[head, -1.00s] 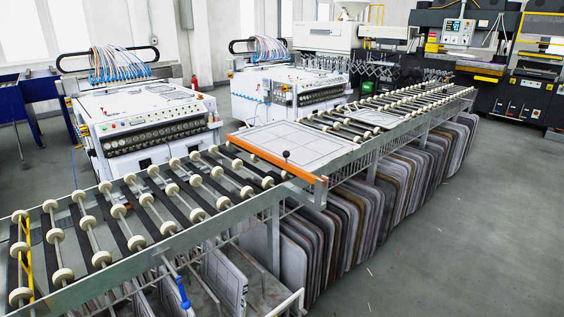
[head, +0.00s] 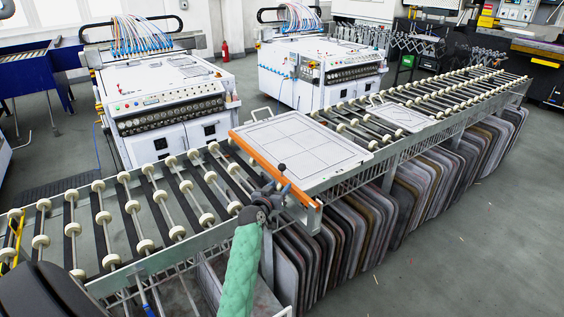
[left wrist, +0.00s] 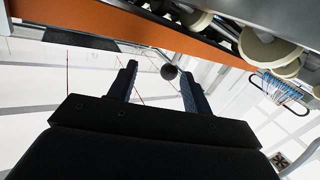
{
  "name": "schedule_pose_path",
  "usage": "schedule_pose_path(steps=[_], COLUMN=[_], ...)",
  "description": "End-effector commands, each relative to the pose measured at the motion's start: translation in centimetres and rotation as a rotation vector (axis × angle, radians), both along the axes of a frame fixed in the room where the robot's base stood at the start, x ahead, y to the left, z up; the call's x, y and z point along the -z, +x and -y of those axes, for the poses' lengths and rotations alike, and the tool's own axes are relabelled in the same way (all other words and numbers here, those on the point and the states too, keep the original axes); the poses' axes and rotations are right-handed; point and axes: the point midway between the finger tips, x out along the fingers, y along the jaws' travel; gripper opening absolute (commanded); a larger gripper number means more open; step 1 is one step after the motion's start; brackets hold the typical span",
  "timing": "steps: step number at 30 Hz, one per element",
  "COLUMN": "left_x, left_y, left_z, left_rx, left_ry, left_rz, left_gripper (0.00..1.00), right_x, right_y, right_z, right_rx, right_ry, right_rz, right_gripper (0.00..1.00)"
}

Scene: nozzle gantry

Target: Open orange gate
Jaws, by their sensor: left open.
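The orange gate (head: 255,155) is a long orange bar across the roller conveyor, at the near edge of the white panel. It also runs across the top of the left wrist view (left wrist: 160,32). A black ball knob (head: 281,167) stands near its right end. My left gripper (head: 277,186) is just on the near side of that knob, at the conveyor's front edge. In the left wrist view its two fingers (left wrist: 159,70) are open, and the dark knob (left wrist: 169,72) shows between their tips, nearer the right finger. I cannot tell whether they touch it. My right gripper is not in view.
The white panel (head: 300,142) lies behind the gate. Rollers (head: 130,206) fill the conveyor to the left. Upright boards (head: 345,225) stand packed beneath the frame. White machines (head: 165,105) stand behind.

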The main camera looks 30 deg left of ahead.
Motion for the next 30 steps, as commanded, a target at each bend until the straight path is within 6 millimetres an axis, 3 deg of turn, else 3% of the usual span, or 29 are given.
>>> schedule_pose_path(steps=[3, 8, 21, 30], left_x=[-1.8, -2.5, -2.5, -2.2], left_y=[0.8, 1.7, 7.3, 8.7], left_z=[-1.9, -2.9, -4.0, -4.2], left_rx=[-0.041, -0.061, -0.058, -0.058], left_ry=[-0.011, -0.015, -0.014, -0.015], left_rz=[0.051, 0.074, 0.071, 0.070], left_gripper=[0.50, 0.50, 0.50, 0.50], right_x=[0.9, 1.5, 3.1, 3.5], right_y=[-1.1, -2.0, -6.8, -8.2], right_z=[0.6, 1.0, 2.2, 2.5], right_rx=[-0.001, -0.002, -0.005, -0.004], right_ry=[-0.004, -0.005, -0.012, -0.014], right_rz=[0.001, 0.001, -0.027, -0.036], right_gripper=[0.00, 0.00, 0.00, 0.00])
